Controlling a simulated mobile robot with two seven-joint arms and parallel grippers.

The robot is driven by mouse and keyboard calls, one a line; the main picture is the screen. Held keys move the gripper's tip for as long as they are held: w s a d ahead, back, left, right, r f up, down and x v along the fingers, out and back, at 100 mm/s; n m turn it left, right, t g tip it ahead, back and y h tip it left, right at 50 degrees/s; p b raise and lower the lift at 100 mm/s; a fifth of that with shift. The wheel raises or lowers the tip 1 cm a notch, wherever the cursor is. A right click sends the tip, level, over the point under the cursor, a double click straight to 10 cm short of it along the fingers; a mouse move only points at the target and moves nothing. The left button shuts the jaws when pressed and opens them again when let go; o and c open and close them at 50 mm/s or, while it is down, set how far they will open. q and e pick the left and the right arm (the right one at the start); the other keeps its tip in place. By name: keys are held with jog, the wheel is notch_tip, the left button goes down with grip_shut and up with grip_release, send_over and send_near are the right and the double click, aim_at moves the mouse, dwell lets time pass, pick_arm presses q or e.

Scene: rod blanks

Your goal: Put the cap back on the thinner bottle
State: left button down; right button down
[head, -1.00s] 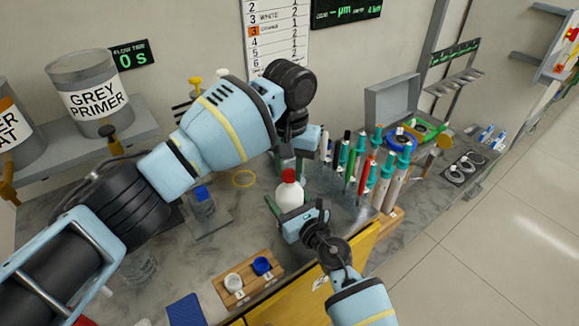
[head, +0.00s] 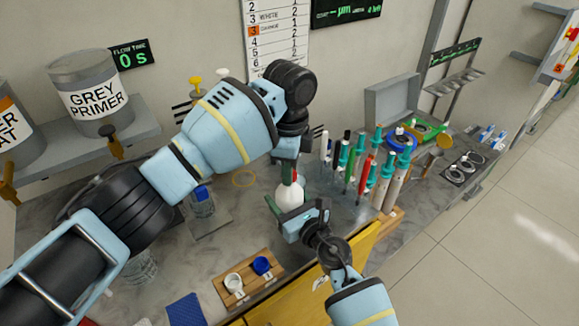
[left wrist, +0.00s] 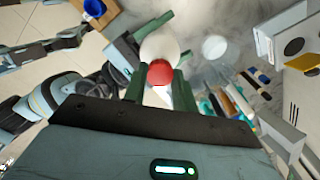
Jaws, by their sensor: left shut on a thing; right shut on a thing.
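The white bottle (head: 290,198) stands upright near the bench's front edge, and it also shows in the left wrist view (left wrist: 160,45). A red cap (left wrist: 160,72) is at the bottle's top, between my left fingers. In the head view the cap is mostly hidden by the left gripper (head: 291,172), which comes from above and is shut on it. Whether the cap is seated on the neck cannot be told. My right gripper (head: 292,213) is shut on the bottle's body from the front right.
A clear bottle with a blue cap (head: 202,193) stands left. Several upright pens and tubes (head: 365,165) crowd the right.

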pick_arm(q)
jog(key=c, duration=1)
grip_release()
jog(key=shift+c, duration=0.2)
notch_tip(320, 180, up, 12)
pick_arm(e)
jog(key=shift+c, duration=1.8)
grip_release()
